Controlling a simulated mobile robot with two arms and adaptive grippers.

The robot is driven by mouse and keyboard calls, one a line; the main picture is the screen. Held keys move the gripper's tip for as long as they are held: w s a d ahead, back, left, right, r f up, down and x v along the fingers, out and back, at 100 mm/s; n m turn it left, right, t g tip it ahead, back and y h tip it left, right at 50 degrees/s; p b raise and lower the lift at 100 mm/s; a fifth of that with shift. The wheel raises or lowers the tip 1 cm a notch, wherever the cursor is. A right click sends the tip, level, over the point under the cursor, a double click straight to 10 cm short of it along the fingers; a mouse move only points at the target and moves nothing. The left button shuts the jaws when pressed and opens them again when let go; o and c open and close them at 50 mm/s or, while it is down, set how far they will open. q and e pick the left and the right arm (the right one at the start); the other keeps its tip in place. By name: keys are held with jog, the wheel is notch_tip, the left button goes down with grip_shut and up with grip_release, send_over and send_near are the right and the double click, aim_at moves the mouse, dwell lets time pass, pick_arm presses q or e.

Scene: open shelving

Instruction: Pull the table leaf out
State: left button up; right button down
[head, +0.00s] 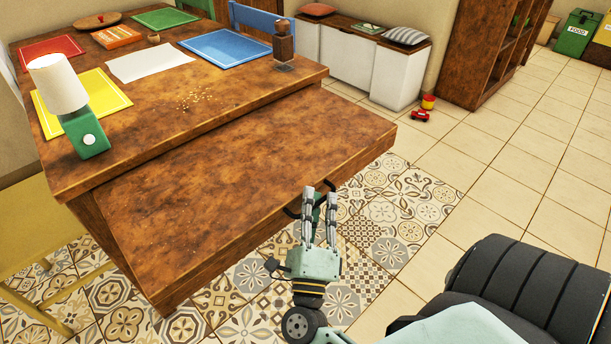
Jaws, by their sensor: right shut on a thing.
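The wooden table (160,132) fills the left side. Its brown leaf (245,165) sticks out from under the tabletop, at a slightly lower level, with a wide part of its surface showing. My right gripper (320,192) is at the leaf's front edge, its fingers pointing at the edge. It is shut on the dark handle (291,212) there; the fingers partly hide the handle. My left gripper is not in view.
On the tabletop are a lamp (68,105), a pepper mill (284,42), coloured placemats (225,47), white paper (148,61) and crumbs (194,98). A yellow chair (38,225) stands at left. Tiled floor is open at right; a toy car (420,115) lies farther back.

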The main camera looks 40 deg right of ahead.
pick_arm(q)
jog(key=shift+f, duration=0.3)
pick_arm(e)
jog(key=shift+s+f, duration=0.1)
jog(key=shift+s, duration=0.35)
jog(key=c, duration=2.2)
grip_release()
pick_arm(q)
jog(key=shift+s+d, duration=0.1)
pick_arm(e)
jog(key=shift+o, duration=0.2)
jog(key=shift+a, duration=0.1)
jog(key=v, duration=1.2)
